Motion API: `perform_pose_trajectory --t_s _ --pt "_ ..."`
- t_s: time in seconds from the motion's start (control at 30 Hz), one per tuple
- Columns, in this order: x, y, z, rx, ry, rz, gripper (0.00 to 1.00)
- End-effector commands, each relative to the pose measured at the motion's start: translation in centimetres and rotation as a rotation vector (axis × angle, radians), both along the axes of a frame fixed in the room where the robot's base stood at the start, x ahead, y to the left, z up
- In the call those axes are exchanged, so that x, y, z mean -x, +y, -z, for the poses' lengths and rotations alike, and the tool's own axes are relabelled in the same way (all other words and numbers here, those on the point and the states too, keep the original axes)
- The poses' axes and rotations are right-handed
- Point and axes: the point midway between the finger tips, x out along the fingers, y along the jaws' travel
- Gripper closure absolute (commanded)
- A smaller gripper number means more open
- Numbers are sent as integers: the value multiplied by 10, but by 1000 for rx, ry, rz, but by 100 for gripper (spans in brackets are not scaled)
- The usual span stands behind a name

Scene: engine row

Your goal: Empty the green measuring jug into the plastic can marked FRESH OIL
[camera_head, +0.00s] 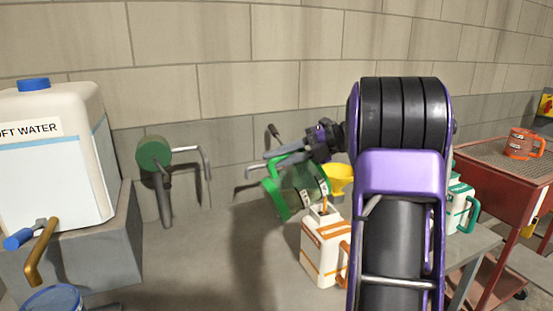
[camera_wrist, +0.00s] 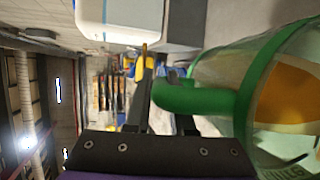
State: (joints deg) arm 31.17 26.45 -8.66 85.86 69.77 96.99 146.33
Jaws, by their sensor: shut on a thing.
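The clear measuring jug (camera_head: 304,186) with green trim is held in the air, tipped well over, above a white can (camera_head: 322,250) with orange bands and an orange handle. My gripper (camera_head: 268,163) is shut on the jug's green handle. In the wrist view the jug (camera_wrist: 275,110) fills the right side and holds amber liquid; its handle lies between my fingers (camera_wrist: 163,95). A thin amber streak shows between the jug's low end and the can's top, seemingly pouring oil. The can stands upright; its lettering is too small to read, and my arm hides its right side.
A yellow funnel (camera_head: 341,178) is just behind the jug. A white can with green trim (camera_head: 460,207) stands right of my arm. A SOFT WATER tank (camera_head: 60,165) stands at left. A red cart (camera_head: 500,185) at right bears an orange jug (camera_head: 521,144).

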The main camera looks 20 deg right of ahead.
Motion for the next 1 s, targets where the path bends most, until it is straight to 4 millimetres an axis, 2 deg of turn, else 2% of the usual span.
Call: perform_pose_trajectory --t_s 1.0 --pt "0 -13 -3 -107 -1 1 100"
